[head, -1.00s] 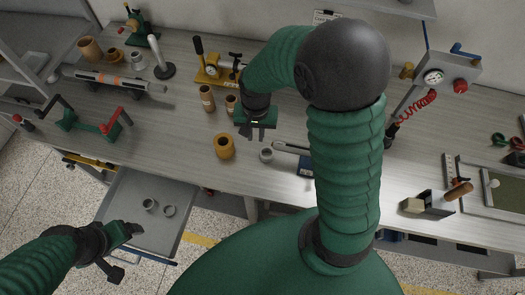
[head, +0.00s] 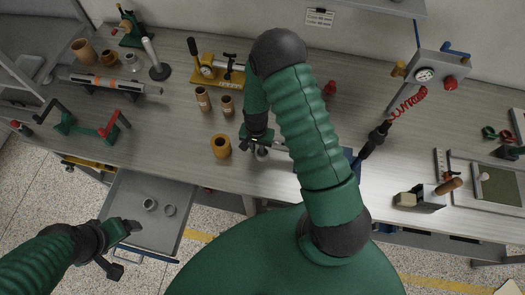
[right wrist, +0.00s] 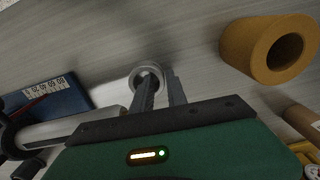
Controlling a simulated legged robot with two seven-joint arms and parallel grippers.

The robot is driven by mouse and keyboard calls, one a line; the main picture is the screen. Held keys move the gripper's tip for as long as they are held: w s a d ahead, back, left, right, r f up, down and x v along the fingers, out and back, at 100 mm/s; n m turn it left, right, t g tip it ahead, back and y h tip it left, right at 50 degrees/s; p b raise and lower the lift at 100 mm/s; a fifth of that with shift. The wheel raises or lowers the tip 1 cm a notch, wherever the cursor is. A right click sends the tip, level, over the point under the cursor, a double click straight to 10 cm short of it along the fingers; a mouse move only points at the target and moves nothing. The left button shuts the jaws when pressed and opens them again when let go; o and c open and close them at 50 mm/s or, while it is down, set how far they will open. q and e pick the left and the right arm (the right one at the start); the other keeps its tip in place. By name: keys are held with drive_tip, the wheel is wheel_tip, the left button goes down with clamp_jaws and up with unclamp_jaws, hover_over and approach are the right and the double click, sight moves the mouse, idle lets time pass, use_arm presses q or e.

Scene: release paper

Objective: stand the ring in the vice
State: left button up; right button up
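A small grey metal ring (head: 262,154) stands on the bench below my right gripper (head: 257,143). In the right wrist view the ring (right wrist: 135,76) is at the fingertips of the right gripper (right wrist: 163,76). The two fingers are apart; one overlaps the ring's opening and the other is just outside its rim. I cannot tell whether they touch it. A small device with a cream block, a dark body and a wooden handle, perhaps the vice (head: 429,202), sits on the bench at the right. My left gripper (head: 127,250) is open and empty beside the drawer.
An ochre cylinder (head: 220,146) stands left of the ring; it also shows in the right wrist view (right wrist: 246,49). A blue block with a scale (right wrist: 48,98) is nearby. An open drawer (head: 140,210) holds two grey rings. A hanging probe (head: 376,138) is right of my arm.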

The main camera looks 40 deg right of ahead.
drive_tip(key=shift+d+f, duration=0.15)
drive_tip(key=shift+f, duration=0.25)
clamp_jaws()
drive_tip(key=shift+a, duration=0.2)
drive_tip(key=shift+d+r, duration=0.1)
drive_tip(key=shift+r, duration=0.05)
